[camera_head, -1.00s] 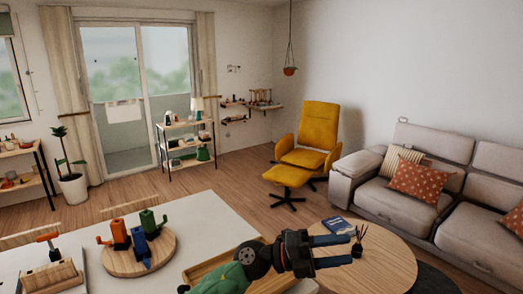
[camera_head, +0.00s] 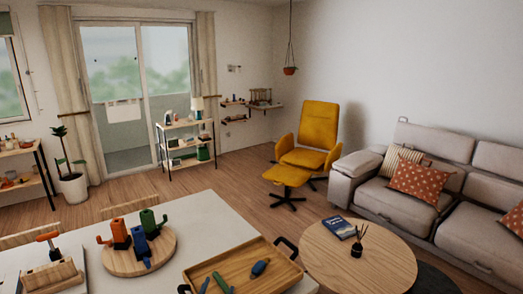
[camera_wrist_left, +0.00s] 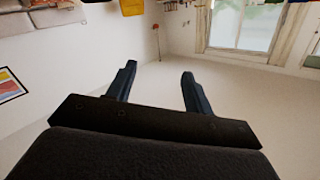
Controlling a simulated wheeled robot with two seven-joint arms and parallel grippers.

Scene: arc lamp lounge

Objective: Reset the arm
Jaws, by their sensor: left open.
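My left gripper (camera_wrist_left: 158,68) shows only in the left wrist view. Its two dark fingers stand apart with nothing between them, and pale room surfaces lie behind. No arm or gripper of mine shows in the head view. My right gripper is in neither view.
A white table (camera_head: 208,215) fills the lower left of the head view. It carries a wooden tray (camera_head: 283,277) with several tools and a round board (camera_head: 112,264) with coloured holders. A round wooden table (camera_head: 375,262) with a book (camera_head: 338,227) stands to the right.

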